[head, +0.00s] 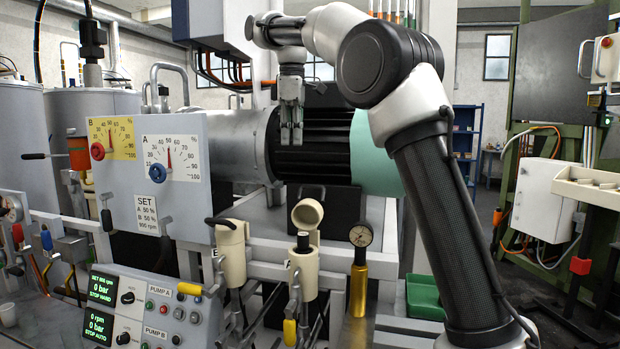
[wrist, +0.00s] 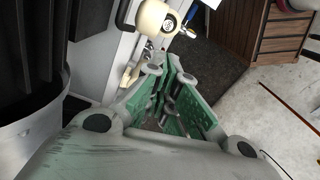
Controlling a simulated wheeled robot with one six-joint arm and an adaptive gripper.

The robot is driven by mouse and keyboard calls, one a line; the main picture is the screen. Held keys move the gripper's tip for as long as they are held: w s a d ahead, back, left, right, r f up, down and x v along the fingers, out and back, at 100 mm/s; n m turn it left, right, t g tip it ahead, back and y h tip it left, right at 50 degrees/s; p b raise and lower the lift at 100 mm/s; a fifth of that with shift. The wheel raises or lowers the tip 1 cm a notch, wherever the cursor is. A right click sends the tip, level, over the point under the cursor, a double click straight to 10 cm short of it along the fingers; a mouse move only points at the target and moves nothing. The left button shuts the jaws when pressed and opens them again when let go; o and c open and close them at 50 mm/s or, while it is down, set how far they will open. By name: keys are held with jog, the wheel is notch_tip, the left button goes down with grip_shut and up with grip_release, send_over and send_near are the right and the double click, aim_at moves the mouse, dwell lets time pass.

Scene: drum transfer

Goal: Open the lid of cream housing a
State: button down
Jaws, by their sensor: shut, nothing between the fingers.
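Cream housing a (head: 304,264) stands upright at the front of the frame, right of a similar housing marked B (head: 232,262). A dark stem rises at its top. A round, hollow cream piece (head: 307,213) is tilted up behind that top; I cannot tell whether it is the lid standing open. My gripper (head: 291,140) points down, above and behind the housing, in front of the dark ribbed drum. It is shut, empty and apart from the housing. In the wrist view my gripper (wrist: 170,80) has green inner finger faces, and a cream part (wrist: 155,20) shows beyond the fingertips.
A brass-coloured cylinder with a gauge (head: 360,237) stands just right of the housing. A two-dial panel (head: 150,165) and a pump control panel (head: 140,312) are on the left. A green bin (head: 425,298) lies to the right. The ribbed drum (head: 315,150) is behind the gripper.

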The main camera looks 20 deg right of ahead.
jog(key=s+a+r+n+t+h, duration=0.1)
jog(key=s+a+n+t+h, duration=0.1)
jog(key=s+n, duration=0.4)
jog(key=n+t+h, duration=0.1)
jog(key=n+t, duration=0.2)
jog(key=n, duration=0.7)
send_over(309, 199)
jog(key=f, duration=1.3)
jog(key=shift+s+a+f, duration=0.15)
jog(key=shift+s+f, duration=0.15)
jog(key=shift+s, duration=0.05)
jog(key=shift+w+d+f, duration=0.25)
jog(key=shift+w, duration=0.15)
